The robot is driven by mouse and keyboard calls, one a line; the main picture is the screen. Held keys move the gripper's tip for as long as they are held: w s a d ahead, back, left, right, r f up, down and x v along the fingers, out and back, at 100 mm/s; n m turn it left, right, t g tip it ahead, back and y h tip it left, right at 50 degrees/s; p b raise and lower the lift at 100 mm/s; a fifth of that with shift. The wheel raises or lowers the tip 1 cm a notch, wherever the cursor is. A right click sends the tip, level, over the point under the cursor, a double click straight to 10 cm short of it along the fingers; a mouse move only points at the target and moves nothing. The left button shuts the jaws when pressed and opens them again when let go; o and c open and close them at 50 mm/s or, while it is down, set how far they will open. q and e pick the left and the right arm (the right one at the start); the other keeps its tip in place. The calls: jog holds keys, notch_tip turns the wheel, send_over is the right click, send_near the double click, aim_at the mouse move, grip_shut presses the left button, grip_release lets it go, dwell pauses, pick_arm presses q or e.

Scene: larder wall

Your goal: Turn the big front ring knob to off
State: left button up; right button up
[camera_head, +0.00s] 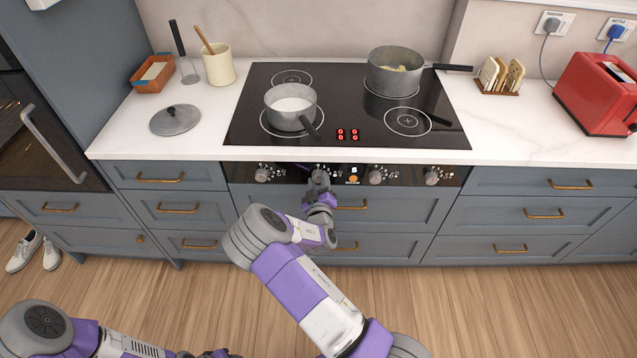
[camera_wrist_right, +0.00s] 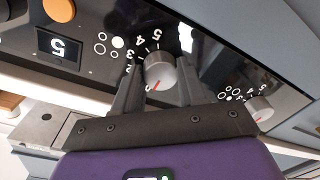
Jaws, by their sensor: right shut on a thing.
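The control strip (camera_head: 405,178) under the hob carries several grey knobs. My right gripper (camera_head: 319,180) is at the second knob from the left. In the right wrist view that knob (camera_wrist_right: 160,74) is between the two fingers of the right gripper (camera_wrist_right: 157,88), which is shut on it.
A pot of white liquid (camera_head: 290,104) stands on the front left ring and a pan (camera_head: 394,72) on the back right. The leftmost knob (camera_wrist_right: 260,108) and an orange button (camera_wrist_right: 60,10) flank the held knob. Drawers with brass handles lie below.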

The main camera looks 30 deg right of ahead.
jog(key=shift+n, duration=0.4)
jog(key=o, duration=1.1)
jog(key=shift+c, duration=0.2)
jog(key=p+v, duration=0.1)
jog(key=v, duration=0.6)
jog(key=shift+s+a, duration=0.15)
jog(key=shift+s, duration=0.15)
